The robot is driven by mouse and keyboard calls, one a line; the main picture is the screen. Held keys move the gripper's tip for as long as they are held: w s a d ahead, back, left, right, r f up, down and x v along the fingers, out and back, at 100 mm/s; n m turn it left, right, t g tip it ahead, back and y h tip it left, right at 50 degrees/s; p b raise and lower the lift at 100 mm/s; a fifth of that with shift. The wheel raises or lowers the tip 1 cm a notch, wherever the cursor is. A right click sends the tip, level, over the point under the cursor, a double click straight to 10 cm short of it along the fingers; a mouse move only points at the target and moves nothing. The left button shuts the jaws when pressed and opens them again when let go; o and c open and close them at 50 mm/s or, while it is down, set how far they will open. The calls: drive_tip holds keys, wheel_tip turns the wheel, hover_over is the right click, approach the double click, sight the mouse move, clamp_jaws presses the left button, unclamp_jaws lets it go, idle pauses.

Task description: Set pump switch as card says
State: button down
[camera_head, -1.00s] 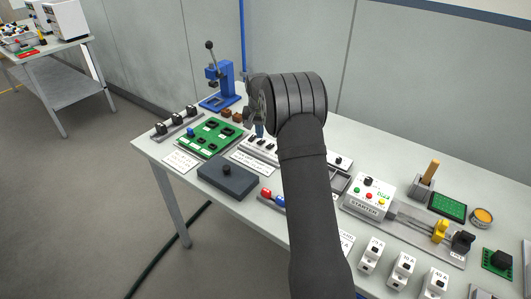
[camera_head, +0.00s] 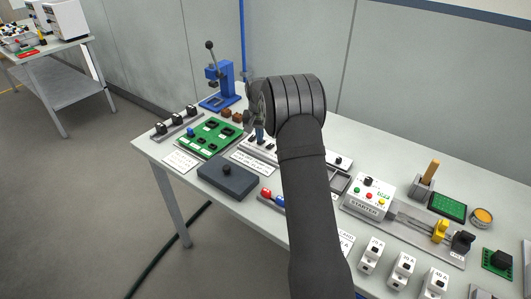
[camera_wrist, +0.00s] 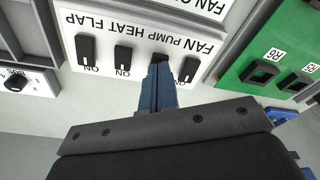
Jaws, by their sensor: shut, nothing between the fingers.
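A white switch panel (camera_wrist: 140,35) shows upside down in the wrist view, with a row of black rocker switches labelled FAN, PUMP, HEAT and FLAP. The pump switch (camera_wrist: 158,57) is partly hidden behind my blue fingertips. My gripper (camera_wrist: 158,72) is shut and empty, with its tips at or just over the ON side of that switch; contact cannot be told. The fan switch (camera_wrist: 188,69) is close on its right, the heat switch (camera_wrist: 122,60) on its left. A white card (camera_wrist: 195,9) with FAN lettering is cut off at the top edge; its pump line is not readable.
A green board (camera_wrist: 280,60) with black parts lies right of the panel in the wrist view. A grey box with a black knob (camera_head: 227,172) stands in front of the panel. A blue press (camera_head: 220,85) stands behind it. A starter box (camera_head: 368,197) is to the right.

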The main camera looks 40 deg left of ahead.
sight(265, 144)
drive_tip(key=shift+f, duration=0.3)
drive_tip(key=shift+r, duration=3.55)
drive_tip(key=shift+f, duration=3.45)
drive_tip(key=shift+r, duration=0.1)
wheel_tip(265, 144, up, 9)
drive_tip(key=w+d+m, duration=0.1)
drive_tip(key=m, duration=0.6)
drive_tip(key=shift+w+d+r+g, duration=0.15)
drive_tip(key=shift+w+g, duration=0.15)
drive_tip(key=shift+w, duration=0.05)
